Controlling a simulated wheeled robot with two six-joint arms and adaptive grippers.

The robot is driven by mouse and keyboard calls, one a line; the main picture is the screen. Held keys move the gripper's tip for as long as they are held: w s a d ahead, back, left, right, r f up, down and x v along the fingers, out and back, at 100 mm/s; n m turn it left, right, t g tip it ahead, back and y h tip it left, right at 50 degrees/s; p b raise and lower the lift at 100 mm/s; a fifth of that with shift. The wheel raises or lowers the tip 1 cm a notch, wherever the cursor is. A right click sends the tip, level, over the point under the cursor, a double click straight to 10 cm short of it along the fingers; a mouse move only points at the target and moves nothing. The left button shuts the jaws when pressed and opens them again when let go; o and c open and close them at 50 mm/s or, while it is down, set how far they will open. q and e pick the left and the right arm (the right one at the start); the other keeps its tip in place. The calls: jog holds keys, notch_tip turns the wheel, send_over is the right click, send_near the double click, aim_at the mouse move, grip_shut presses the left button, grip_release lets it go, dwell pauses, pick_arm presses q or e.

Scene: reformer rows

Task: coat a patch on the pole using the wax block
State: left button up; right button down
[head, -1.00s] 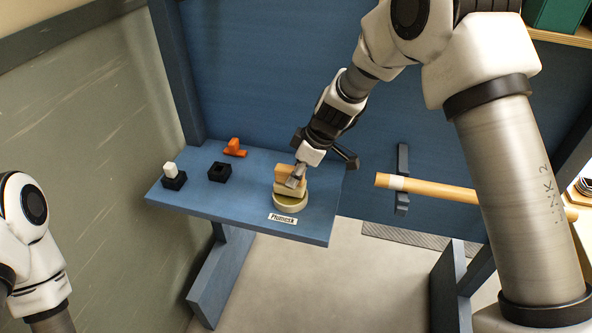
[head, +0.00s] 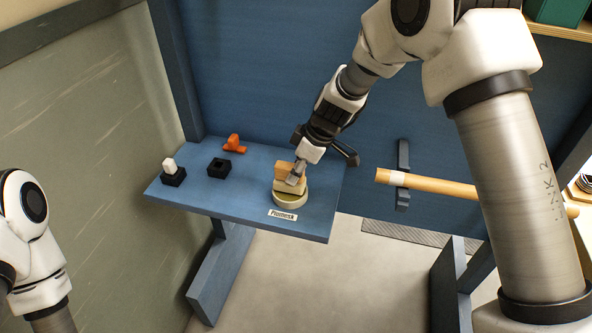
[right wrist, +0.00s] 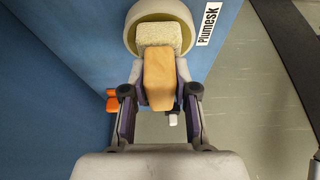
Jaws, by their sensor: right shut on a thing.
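My right gripper (head: 297,178) is shut on the wax block, which has a tan grip (right wrist: 159,72) and a pale speckled lower part (right wrist: 160,34). The block (head: 288,172) is over a round cream dish (head: 291,199) on the blue shelf; I cannot tell whether it touches the dish. The dish also shows in the right wrist view (right wrist: 131,36). The tan pole (head: 440,186) lies level to the right, with a pale band (head: 397,179) near its left end. Only part of my left arm shows at lower left; its gripper is out of view.
A "Plumesk" label (head: 283,214) is on the shelf (head: 235,195) before the dish. To the left are a white block (head: 169,164) in a black holder (head: 173,178), an empty-looking black holder (head: 219,169) and an orange piece (head: 234,144). A dark bracket (head: 403,157) stands behind the pole.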

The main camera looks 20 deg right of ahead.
aim_at(288, 165)
jog(key=shift+f+b, duration=0.35)
jog(key=shift+b, duration=0.35)
dwell(1.6)
jog(key=shift+r+p, duration=2)
jog(key=shift+r, duration=1.55)
jog(key=shift+f, duration=0.1)
